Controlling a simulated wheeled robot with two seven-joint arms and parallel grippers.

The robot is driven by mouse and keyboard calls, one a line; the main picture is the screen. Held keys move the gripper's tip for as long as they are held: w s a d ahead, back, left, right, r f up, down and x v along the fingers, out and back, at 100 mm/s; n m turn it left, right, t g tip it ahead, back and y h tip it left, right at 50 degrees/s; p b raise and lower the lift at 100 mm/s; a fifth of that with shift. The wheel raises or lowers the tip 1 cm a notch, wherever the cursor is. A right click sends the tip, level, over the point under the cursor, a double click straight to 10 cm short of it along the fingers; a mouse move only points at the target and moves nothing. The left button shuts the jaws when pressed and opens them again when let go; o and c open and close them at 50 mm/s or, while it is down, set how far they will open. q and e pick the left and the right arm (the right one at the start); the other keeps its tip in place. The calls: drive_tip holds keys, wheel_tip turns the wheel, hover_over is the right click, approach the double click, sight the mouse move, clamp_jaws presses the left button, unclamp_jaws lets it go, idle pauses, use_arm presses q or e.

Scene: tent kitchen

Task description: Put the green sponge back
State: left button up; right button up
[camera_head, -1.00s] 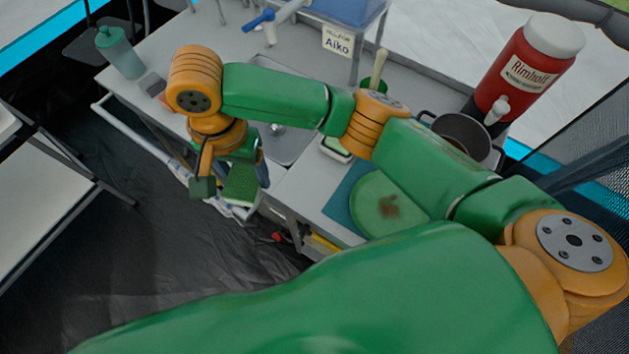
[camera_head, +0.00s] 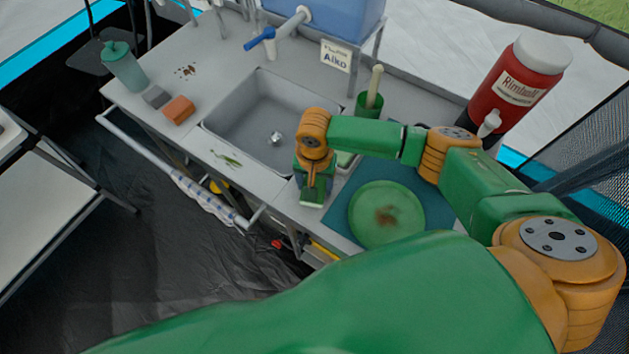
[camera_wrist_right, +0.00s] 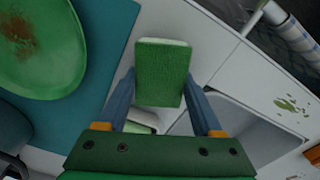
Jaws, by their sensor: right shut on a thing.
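The green sponge (camera_wrist_right: 162,72), with a pale edge, is held between the blue fingers of my right gripper (camera_wrist_right: 160,88). In the head view the sponge (camera_head: 313,192) hangs below my right gripper (camera_head: 315,176), over the counter strip between the sink and the blue-green mat. A small white-rimmed dish (camera_head: 346,160) sits just behind and right of the gripper, partly hidden by my arm. In the wrist view the dish (camera_wrist_right: 142,122) shows partly behind the sponge. My left gripper is not in view.
The green plate (camera_head: 380,208) with a brown stain lies on the mat (camera_head: 438,192), right of the gripper. The sink (camera_head: 243,108) is left. A green cup (camera_head: 368,104) with a pale handle stands behind. An orange sponge (camera_head: 179,110) and grey block (camera_head: 156,97) lie far left.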

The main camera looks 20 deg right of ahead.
drive_tip(key=shift+f, duration=0.15)
drive_tip(key=o, duration=1.4)
drive_tip(key=shift+o, duration=0.2)
wheel_tip(320, 180, up, 12)
drive_tip(key=shift+r, duration=0.25)
